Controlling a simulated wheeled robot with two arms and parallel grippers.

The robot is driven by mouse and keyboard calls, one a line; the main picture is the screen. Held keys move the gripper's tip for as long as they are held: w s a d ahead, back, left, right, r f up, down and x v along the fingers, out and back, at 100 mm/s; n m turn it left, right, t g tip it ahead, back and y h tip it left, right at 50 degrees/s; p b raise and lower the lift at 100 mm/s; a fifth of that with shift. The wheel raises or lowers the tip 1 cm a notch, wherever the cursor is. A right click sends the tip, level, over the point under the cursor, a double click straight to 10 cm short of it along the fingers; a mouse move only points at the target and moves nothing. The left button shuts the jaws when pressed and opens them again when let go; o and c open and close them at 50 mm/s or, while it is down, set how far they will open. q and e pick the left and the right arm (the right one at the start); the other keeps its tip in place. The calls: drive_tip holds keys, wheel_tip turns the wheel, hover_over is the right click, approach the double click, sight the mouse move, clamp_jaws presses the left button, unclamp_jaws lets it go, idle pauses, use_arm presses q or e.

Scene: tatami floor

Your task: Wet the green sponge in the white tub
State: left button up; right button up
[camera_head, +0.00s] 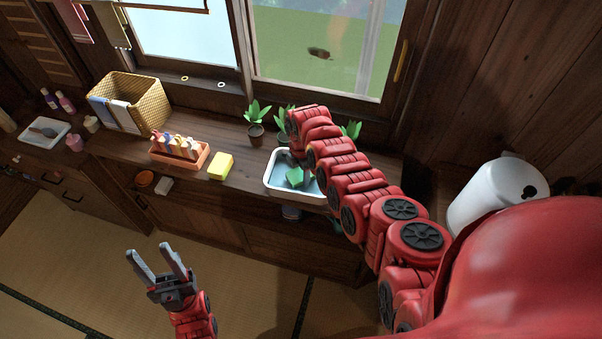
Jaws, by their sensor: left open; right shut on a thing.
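The white tub (281,189) stands on the wooden counter below the window, with bluish water in it. The green sponge (294,178) shows inside the tub, tilted, at the end of my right arm. My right gripper is mostly hidden behind its own red arm links, at the sponge, and is shut on it. How deep the sponge sits in the water is hard to tell. My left gripper (156,262) is open and empty, over the tatami floor in front of the counter, well away from the tub.
A yellow sponge (220,166) and an orange rack (181,152) of upright items stand left of the tub. Potted plants (256,123) stand behind it. A wicker basket (151,97) with cloths is further left. A white container (480,197) stands at right.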

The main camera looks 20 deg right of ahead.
sight(301, 173)
drive_tip(key=shift+f, duration=0.4)
idle(1.0)
drive_tip(key=shift+r, duration=0.1)
wheel_tip(301, 173, up, 7)
drive_tip(key=p, duration=0.6)
idle(0.7)
